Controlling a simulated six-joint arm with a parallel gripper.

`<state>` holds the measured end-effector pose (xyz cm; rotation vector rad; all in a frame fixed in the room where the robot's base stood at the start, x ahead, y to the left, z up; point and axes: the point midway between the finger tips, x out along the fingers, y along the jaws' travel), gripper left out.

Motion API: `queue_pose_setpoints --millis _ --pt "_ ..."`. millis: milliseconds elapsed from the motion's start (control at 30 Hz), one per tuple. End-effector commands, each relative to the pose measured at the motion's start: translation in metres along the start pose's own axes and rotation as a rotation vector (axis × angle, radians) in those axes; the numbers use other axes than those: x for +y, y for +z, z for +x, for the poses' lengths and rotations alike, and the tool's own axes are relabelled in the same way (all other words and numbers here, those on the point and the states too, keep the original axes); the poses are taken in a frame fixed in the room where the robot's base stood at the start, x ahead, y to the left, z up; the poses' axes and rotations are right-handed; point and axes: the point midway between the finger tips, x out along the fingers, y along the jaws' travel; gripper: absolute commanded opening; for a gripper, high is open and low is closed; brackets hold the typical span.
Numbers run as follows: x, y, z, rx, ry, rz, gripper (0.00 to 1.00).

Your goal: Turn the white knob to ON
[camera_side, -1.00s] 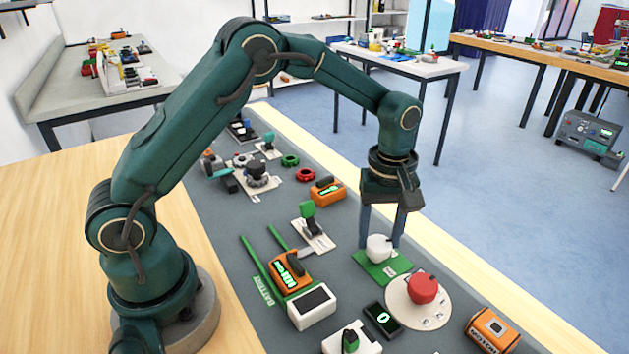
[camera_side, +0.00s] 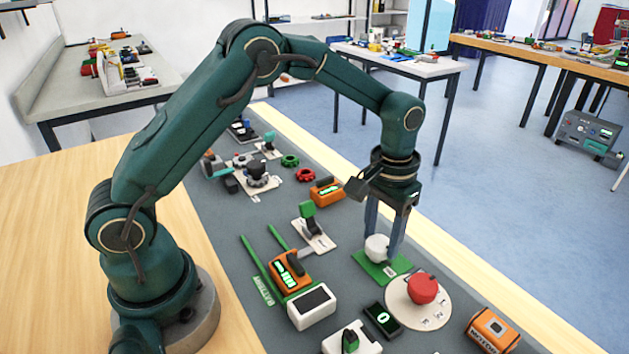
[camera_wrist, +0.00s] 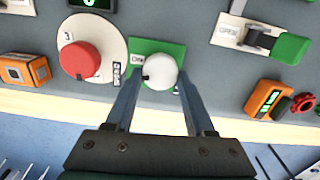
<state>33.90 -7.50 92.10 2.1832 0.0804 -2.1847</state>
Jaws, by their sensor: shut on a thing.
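The white knob (camera_side: 376,248) stands on a green plate (camera_side: 368,266) on the grey mat. It also shows in the wrist view (camera_wrist: 160,70), with a dark mark at its left edge. A small label (camera_wrist: 138,58), which seems to read ON, lies just left of the knob on the plate, close to the mark. Another small label sits by the knob's lower right, too small to read. My gripper (camera_side: 383,246) points down, its two fingers shut on opposite sides of the white knob; it also shows in the wrist view (camera_wrist: 160,78).
A red knob (camera_side: 422,289) on a round cream plate (camera_side: 402,308) stands close beside the green plate. A dark display (camera_side: 383,320), an orange box (camera_side: 491,330) and a green-handled lever (camera_side: 309,220) are nearby. The wooden table edge runs behind the knob.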

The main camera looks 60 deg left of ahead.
Motion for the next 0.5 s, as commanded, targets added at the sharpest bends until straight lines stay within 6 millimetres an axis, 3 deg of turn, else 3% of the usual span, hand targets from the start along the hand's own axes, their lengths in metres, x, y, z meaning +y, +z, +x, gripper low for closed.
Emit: queue_pose_setpoints --millis 500 --pt "0.0012 -0.0002 -0.0020 0.002 0.000 0.307 0.00"
